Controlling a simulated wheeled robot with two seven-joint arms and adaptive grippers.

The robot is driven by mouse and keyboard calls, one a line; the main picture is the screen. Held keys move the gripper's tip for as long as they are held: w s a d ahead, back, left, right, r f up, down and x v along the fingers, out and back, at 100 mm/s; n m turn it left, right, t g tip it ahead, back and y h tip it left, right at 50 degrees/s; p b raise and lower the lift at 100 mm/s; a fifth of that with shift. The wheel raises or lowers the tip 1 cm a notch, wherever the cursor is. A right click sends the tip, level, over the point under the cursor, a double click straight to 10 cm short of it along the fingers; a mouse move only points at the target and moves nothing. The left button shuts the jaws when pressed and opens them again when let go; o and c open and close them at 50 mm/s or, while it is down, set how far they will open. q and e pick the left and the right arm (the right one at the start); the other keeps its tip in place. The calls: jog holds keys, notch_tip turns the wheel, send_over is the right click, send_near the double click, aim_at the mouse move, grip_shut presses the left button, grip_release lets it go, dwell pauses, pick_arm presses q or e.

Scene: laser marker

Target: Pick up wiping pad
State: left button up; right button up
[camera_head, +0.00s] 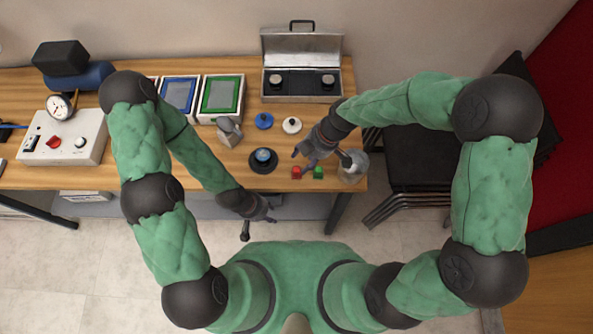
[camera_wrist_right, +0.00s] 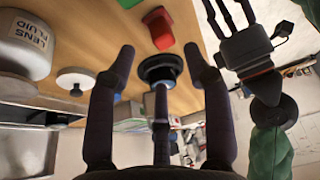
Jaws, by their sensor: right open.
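I cannot tell for sure which thing is the wiping pad. Candidates on the bench are a small grey piece (camera_head: 229,131), a blue disc (camera_head: 264,121) and a white knobbed disc (camera_head: 291,125). My right gripper (camera_head: 320,157) is open and empty above the bench's right part, beside the red block (camera_head: 296,172) and the green block (camera_head: 318,172). In the right wrist view its spread fingers (camera_wrist_right: 160,62) frame a black round holder (camera_wrist_right: 160,70). My left gripper (camera_head: 258,210) is empty off the bench's front edge; its fingers look apart in the right wrist view (camera_wrist_right: 230,12).
A lens fluid jar (camera_head: 353,168) stands at the bench's right front corner, close to my right gripper. Black stacked chairs (camera_head: 415,165) stand at right.

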aim_at(297, 169)
jog(key=shift+s+b+x, duration=0.15)
jog(key=shift+x, duration=1.2)
jog(key=shift+s+b+x, duration=0.1)
jog(key=shift+b+x, duration=0.05)
jog(key=shift+x, duration=1.2)
jog(key=shift+r, duration=0.1)
jog(key=c, duration=0.9)
